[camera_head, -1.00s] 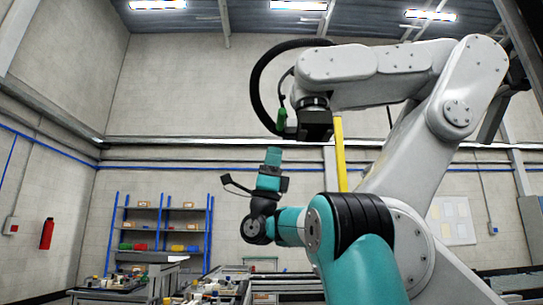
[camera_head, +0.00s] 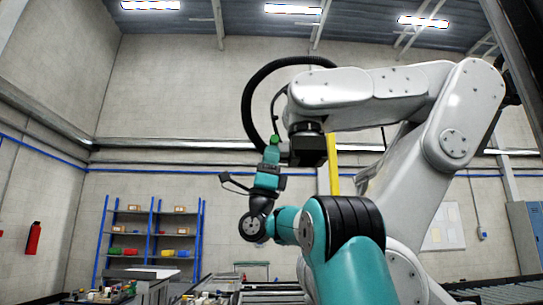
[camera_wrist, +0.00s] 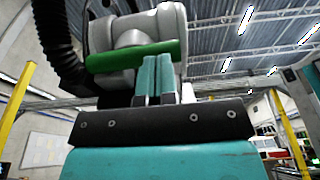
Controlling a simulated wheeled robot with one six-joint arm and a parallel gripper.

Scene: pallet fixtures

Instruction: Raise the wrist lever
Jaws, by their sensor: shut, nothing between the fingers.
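The wrist lever is a green bar (camera_wrist: 112,60) on the wrist of a large white robot arm (camera_head: 385,98). In the wrist view it lies nearly level, with its right part behind my fingers. In the head view only a small green piece of it (camera_head: 275,140) shows, just above my gripper (camera_head: 271,150). My gripper points up; in the wrist view its two teal fingers (camera_wrist: 156,60) are together, shut and empty. The fingertips overlap the lever in the picture; I cannot tell whether they touch it.
A black block (camera_head: 308,148) hangs from the white arm's wrist right beside my gripper. A black hose (camera_head: 247,100) loops to the left of it. A yellow post (camera_head: 335,165) stands behind. Blue shelves (camera_head: 152,240) and cluttered tables are farther back. The air to the left is open.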

